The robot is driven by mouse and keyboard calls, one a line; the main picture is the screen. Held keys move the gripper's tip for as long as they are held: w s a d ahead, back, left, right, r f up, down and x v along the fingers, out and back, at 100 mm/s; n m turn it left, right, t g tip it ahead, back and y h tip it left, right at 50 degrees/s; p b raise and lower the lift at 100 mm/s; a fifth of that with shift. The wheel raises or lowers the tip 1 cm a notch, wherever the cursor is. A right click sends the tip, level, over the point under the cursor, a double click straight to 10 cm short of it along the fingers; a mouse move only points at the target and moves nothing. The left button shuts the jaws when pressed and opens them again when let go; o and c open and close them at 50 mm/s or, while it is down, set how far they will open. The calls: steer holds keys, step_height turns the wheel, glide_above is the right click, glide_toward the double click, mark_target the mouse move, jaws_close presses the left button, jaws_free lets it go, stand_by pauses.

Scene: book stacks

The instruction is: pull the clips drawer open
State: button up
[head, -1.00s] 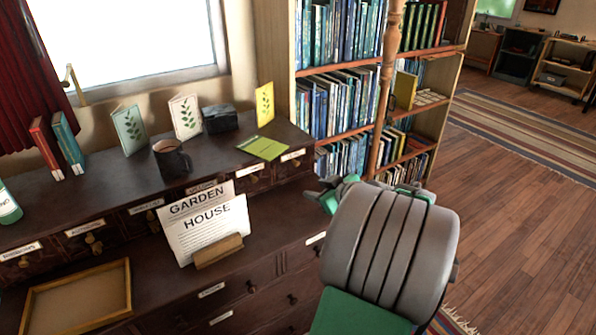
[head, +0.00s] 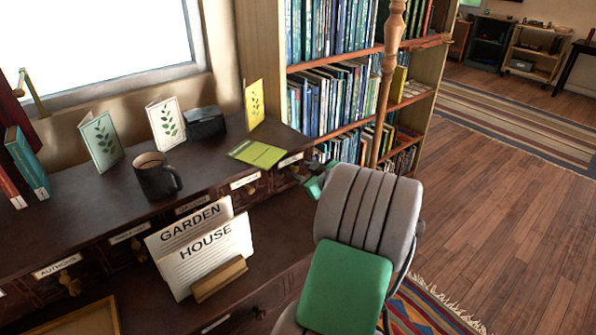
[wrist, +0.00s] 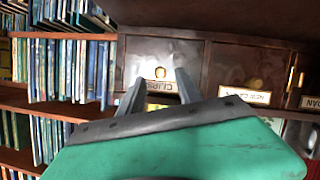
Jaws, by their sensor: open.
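The clips drawer (wrist: 140,55) is a dark wooden drawer at the right end of the desk's row of small drawers. Its front looks flush with the row. Its label reads CLIPS, upside down in the wrist view, and a small brass knob (wrist: 160,72) shows near the label. In the head view a white label (head: 290,160) marks the row's right end. My gripper (wrist: 158,84) is open, its two grey fingers either side of the knob and label in the wrist view. I cannot tell whether they touch. In the head view my wrist hides most of the gripper (head: 312,178).
A neighbouring labelled drawer (wrist: 245,70) is beside it. On the desk top are a dark mug (head: 155,178), a green leaflet (head: 258,153), a dark box (head: 205,122) and leaf cards. A GARDEN HOUSE sign (head: 205,250) stands below. A bookcase (head: 262,50) rises behind; open floor is right.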

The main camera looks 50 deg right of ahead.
steer(key=shift+x, duration=1.05)
jaws_close()
stand_by(0.6)
